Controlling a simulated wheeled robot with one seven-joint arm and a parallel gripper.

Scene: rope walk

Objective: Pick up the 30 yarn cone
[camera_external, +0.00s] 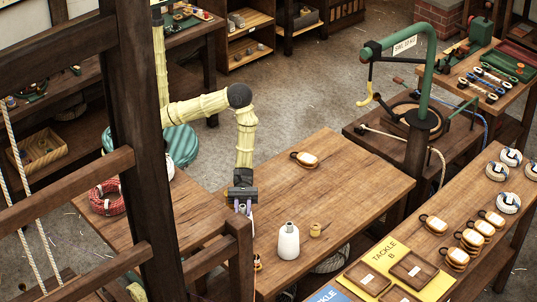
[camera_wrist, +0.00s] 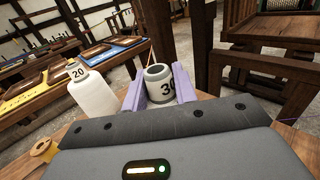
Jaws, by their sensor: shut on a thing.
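The 30 yarn cone (camera_wrist: 158,78) is a pale cone with a grey top rim and a dark "30" on its side. In the wrist view it sits between the two lilac fingers of my gripper (camera_wrist: 160,92), which is shut on it. In the external view my gripper (camera_external: 245,208) points down at the left end of the middle table; the cone is mostly hidden there by the fingers and a wooden post. I cannot tell whether its base touches the table. A white cone marked 20 (camera_wrist: 94,95) stands upright to the right in the external view (camera_external: 288,242), apart from my gripper.
A small tan spool (camera_external: 316,230) stands beside the 20 cone. Dark wooden posts (camera_external: 240,250) rise close to my gripper. The right part of the middle table (camera_external: 370,185) is clear.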

